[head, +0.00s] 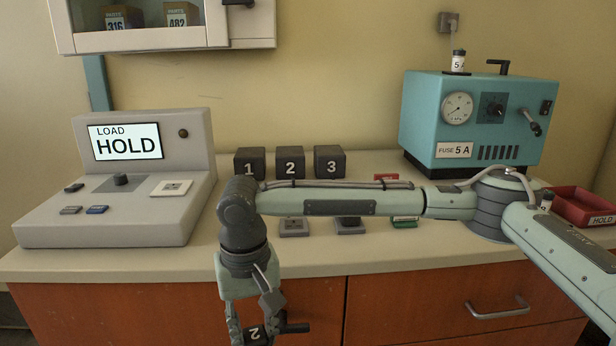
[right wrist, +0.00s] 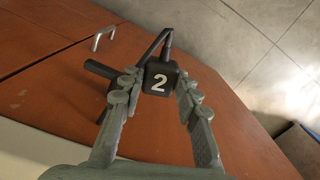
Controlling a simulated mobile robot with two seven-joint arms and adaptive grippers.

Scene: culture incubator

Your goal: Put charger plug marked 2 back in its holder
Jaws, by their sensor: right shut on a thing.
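My right gripper (head: 250,322) hangs low in front of the counter's front edge at lower left in the head view. It is shut on a black plug marked 2 (head: 256,335). In the right wrist view the plug (right wrist: 160,78) sits between the two fingers of the gripper (right wrist: 158,84), its white 2 facing the camera, with dark rod-like parts sticking out behind it. Three black blocks marked 1 (head: 249,163), 2 (head: 290,162) and 3 (head: 329,161) stand in a row at the counter's back; I cannot tell their inner shape. My left gripper is out of view.
Small grey plates (head: 294,228) (head: 350,228) and a green piece (head: 405,222) lie below my right forearm, which spans the counter. A grey console reading LOAD HOLD (head: 126,141) stands left. A teal fuse box (head: 475,115) and red tray (head: 580,203) are right.

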